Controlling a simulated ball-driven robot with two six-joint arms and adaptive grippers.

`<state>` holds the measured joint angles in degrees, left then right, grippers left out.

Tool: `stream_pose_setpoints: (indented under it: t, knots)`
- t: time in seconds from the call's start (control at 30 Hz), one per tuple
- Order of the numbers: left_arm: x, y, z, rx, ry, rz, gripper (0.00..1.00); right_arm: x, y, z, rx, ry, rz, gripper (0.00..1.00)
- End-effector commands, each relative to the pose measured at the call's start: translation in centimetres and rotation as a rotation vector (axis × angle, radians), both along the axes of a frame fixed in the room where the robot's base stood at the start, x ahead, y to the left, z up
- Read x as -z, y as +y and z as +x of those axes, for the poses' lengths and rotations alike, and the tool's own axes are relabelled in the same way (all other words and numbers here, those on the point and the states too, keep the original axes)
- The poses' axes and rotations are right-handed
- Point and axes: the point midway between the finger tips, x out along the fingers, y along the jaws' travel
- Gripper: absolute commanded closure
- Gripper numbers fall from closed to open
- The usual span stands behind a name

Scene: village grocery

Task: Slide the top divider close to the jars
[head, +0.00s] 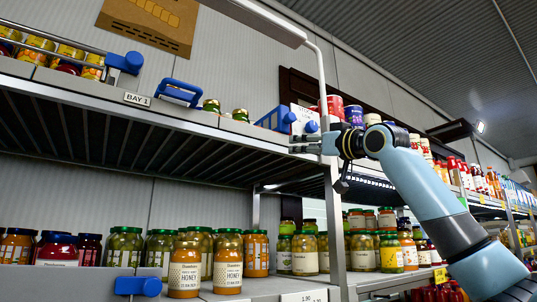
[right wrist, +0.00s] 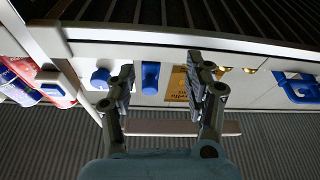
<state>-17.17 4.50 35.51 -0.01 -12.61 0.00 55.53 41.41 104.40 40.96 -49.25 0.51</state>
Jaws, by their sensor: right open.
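On the top shelf, a blue divider (head: 276,119) stands to the right of two green-lidded jars (head: 240,114), with a gap between. In the right wrist view a blue block (right wrist: 150,78) shows between my fingertips; whether they touch it cannot be told. My right gripper (head: 302,144) is open, its fingers pointing left near the shelf front, just below and right of the blue divider. It is also open in the right wrist view (right wrist: 165,82). My left gripper is out of view.
A blue looped handle (head: 180,92) stands left of the jars, and another blue piece (head: 125,62) is further left. A grey upright post (head: 333,200) is close to my right gripper. The lower shelf holds many jars and a blue divider handle (head: 138,286).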

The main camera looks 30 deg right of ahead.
Motion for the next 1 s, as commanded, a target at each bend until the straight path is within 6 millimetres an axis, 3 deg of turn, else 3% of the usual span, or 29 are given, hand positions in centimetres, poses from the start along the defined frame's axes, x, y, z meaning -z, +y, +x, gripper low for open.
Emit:
stream_pose_setpoints:
  t: [0.03,0.1,0.2,0.37,0.7,1.0]
  knots:
    - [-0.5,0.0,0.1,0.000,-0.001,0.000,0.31,-3.1,-0.5,-1.2,0.014,-0.041,-0.009,0.47]
    - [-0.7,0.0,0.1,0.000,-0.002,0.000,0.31,-5.5,-0.9,-2.3,0.022,-0.078,-0.014,0.47]
    - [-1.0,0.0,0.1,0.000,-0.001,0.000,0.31,-7.1,-1.0,-2.7,0.024,-0.104,-0.013,0.47]
    - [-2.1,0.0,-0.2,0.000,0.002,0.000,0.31,-8.1,-0.8,-1.0,0.022,-0.105,-0.008,0.47]
    - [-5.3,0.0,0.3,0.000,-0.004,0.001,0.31,-10.5,-0.1,5.0,0.022,-0.104,-0.009,0.47]
    - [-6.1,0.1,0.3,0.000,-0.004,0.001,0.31,-11.0,0.0,7.1,0.024,-0.104,-0.013,0.47]
